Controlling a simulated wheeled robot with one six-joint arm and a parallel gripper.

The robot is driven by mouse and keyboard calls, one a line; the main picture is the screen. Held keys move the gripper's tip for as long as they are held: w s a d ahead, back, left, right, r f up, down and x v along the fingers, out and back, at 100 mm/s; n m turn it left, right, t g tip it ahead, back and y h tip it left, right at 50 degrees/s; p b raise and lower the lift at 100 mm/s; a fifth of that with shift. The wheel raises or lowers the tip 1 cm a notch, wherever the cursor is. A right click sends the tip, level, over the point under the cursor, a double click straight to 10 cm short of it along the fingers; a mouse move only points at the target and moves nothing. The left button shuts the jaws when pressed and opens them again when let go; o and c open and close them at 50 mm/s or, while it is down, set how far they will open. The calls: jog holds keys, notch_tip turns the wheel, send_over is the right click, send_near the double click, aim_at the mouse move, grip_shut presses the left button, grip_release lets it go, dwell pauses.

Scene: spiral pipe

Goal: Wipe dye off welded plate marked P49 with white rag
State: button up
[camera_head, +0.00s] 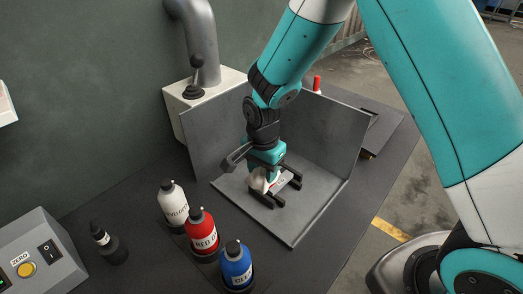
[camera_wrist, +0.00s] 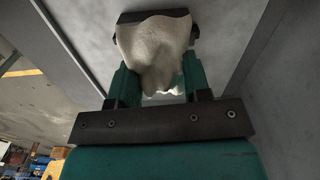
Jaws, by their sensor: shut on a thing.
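My gripper (camera_head: 264,174) is shut on a white rag (camera_head: 256,184) and points down inside the grey corner booth. In the wrist view, the rag (camera_wrist: 153,45) bunches and hangs between the teal fingers of my gripper (camera_wrist: 160,78). The rag is at a small light plate (camera_head: 286,180) with some reddish colour, set between dark holder bars. I cannot tell whether the rag touches it. The gripper and rag hide much of the plate, and no P49 mark is readable.
White (camera_head: 173,203), red (camera_head: 202,234) and blue (camera_head: 236,266) bottles stand in front of the booth (camera_head: 320,215). A small black bottle (camera_head: 109,244) and a control box (camera_head: 42,255) are at left. The booth walls (camera_head: 330,130) rise behind and right of my gripper.

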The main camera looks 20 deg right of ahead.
jog(key=shift+r+p, duration=1.6)
jog(key=shift+r, duration=0.75)
